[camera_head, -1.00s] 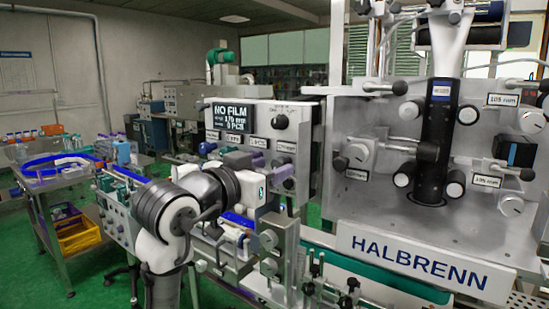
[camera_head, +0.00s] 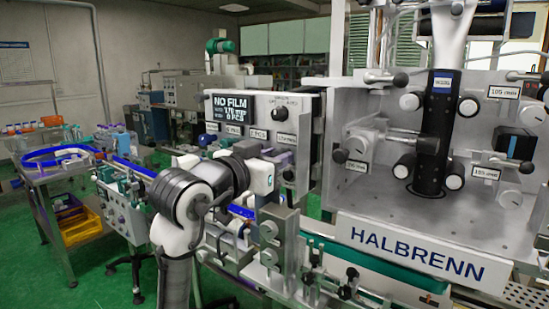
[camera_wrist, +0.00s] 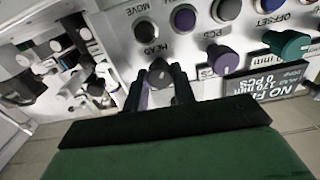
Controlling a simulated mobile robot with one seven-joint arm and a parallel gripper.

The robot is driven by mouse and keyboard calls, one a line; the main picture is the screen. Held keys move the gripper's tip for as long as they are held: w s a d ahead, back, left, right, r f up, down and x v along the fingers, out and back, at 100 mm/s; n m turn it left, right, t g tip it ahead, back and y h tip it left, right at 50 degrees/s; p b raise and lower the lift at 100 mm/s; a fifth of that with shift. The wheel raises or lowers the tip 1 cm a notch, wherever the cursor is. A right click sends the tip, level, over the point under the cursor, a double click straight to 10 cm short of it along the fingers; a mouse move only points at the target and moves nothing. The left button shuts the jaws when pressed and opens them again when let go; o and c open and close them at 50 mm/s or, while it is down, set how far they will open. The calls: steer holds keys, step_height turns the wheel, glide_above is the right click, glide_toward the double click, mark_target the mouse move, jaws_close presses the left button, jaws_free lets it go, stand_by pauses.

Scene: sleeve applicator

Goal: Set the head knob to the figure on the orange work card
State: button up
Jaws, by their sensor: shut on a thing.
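The head knob (camera_wrist: 160,76) is a dark round knob on the grey control panel (camera_wrist: 112,52), below the word HEAD in the wrist view. My gripper (camera_wrist: 159,92) is shut on it, with one dark finger on each side. In the head view my gripper's white body (camera_head: 262,177) is against the lower part of the panel, and its fingertips and the head knob are hidden. The black display (camera_head: 233,107) reads NO FILM, 170 mm and 0 PCS. I cannot make out an orange work card in either view.
Close beside the held knob are a purple knob (camera_wrist: 222,58), a teal knob (camera_wrist: 284,42) and several dark buttons. The HALBRENN machine (camera_head: 415,250) fills the right of the head view. A table with a blue rail (camera_head: 55,157) stands at left.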

steer(key=m+b, duration=0.9)
steer(key=m, duration=1.2)
steer(key=shift+d+f, duration=0.1)
steer(key=shift+f, duration=0.05)
steer(key=shift+m, duration=0.3)
stand_by(0.5)
steer(key=o, duration=1)
